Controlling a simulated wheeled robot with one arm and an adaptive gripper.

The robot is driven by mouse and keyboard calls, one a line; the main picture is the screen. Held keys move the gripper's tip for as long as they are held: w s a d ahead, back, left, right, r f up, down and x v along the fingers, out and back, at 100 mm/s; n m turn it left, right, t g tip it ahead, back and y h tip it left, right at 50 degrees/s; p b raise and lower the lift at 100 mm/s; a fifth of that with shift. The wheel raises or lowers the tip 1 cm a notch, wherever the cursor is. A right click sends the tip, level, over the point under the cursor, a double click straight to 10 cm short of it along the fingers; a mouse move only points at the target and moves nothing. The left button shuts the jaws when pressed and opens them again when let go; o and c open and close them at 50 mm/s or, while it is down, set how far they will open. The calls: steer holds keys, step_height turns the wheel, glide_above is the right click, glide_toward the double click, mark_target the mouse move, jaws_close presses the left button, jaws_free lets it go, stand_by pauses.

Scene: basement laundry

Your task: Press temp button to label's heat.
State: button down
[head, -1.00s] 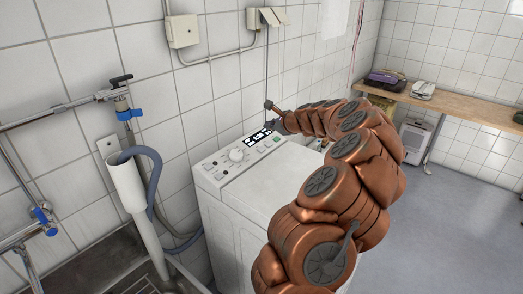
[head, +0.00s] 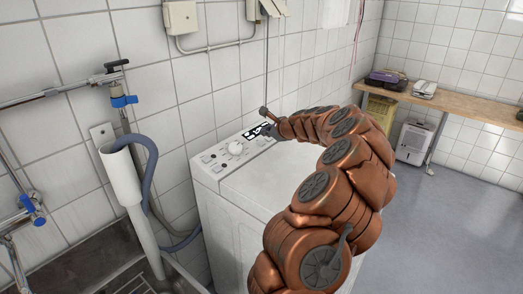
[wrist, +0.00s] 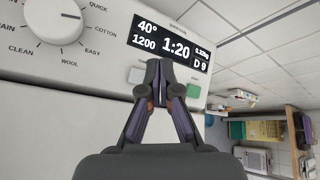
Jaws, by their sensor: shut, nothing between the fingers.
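The white washing machine (head: 275,185) stands against the tiled wall. Its control panel (head: 212,168) has a round dial (head: 235,148) and a dark display (head: 255,132). In the wrist view the display (wrist: 172,42) reads 40°, 1200, 1:20 and D 9, with small text above the D 9. The dial (wrist: 52,18) is at the upper left. A grey button (wrist: 135,75) and a green button (wrist: 193,90) sit below the display. My gripper (wrist: 158,68) is shut and empty, its tips in front of the panel between these buttons. I cannot tell whether they touch. No care label is readable.
A sink (head: 95,275) with a white standpipe (head: 122,180) and grey hose (head: 150,175) is at the left. A wooden counter (head: 450,105) runs along the right wall, with a yellow crate (head: 378,110) and a white appliance (head: 413,143) below. The floor at right is clear.

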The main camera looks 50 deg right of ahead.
mark_target(257, 140)
steer(key=shift+w+f+b, duration=0.15)
steer(key=shift+w+f, duration=0.05)
steer(key=shift+f, duration=0.35)
steer(key=shift+w+f+b, duration=0.15)
steer(key=shift+f, duration=0.4)
steer(key=shift+f, duration=0.1)
stand_by(0.5)
steer(key=shift+w+f, duration=0.1)
steer(key=shift+f, duration=0.2)
steer(key=shift+w+f, duration=0.1)
steer(key=shift+f, duration=0.3)
stand_by(0.8)
steer(key=shift+r, duration=0.1)
steer(key=shift+s+r+p, duration=0.25)
steer(key=shift+r+p, duration=0.45)
steer(key=shift+p, duration=0.05)
steer(key=r+p, duration=0.2)
steer(key=s+r+p, duration=0.1)
steer(key=r+p, duration=0.1)
steer(key=r, duration=0.1)
steer(key=shift+s+d, duration=0.1)
steer(key=shift+s, duration=0.1)
stand_by(0.3)
